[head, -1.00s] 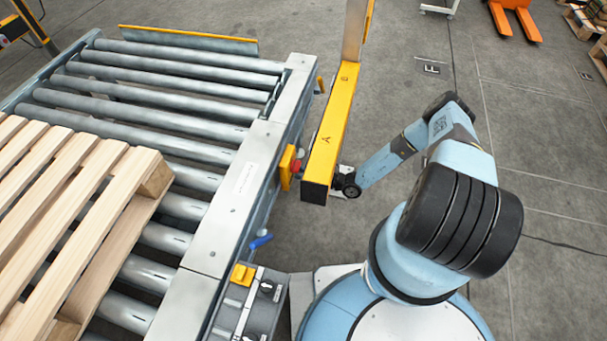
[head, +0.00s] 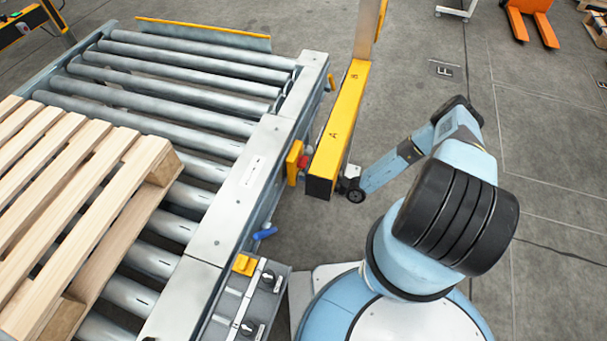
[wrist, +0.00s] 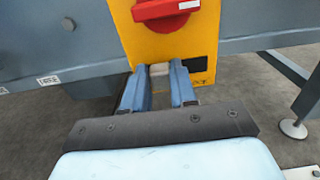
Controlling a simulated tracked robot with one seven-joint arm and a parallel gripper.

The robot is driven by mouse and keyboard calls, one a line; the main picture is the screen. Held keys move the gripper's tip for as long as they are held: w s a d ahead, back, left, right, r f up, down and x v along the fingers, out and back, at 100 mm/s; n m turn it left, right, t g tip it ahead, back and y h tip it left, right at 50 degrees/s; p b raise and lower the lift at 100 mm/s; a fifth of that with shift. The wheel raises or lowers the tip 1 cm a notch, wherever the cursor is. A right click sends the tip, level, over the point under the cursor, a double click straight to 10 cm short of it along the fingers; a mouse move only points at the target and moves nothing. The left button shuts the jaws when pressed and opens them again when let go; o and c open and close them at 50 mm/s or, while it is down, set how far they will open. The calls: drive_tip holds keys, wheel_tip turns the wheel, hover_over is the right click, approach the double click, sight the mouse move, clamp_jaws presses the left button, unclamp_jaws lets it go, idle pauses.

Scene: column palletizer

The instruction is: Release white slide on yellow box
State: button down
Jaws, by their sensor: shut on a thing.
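The yellow box (wrist: 178,45) with a red rotary knob (wrist: 166,9) fills the upper middle of the wrist view. The small white slide (wrist: 159,70) sits at its lower edge. My gripper (wrist: 158,75) has its two blue fingers on either side of the slide and is shut on it. In the head view the yellow box (head: 294,162) is on the side of the roller conveyor, its red knob (head: 304,162) partly covered by a yellow beam. My fingertips and the slide are hidden behind that beam there.
The long yellow beam (head: 338,130) stands between the head camera and my gripper. The roller conveyor (head: 200,85) carries a wooden pallet (head: 75,195) on the left. A grey control panel (head: 232,305) and a blue handle (head: 265,233) are near the front.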

drive_tip(key=shift+s+f, duration=0.1)
drive_tip(key=shift+s, duration=0.25)
drive_tip(key=c, duration=0.9)
unclamp_jaws()
drive_tip(key=shift+s+a, duration=0.1)
drive_tip(key=v, duration=1.4)
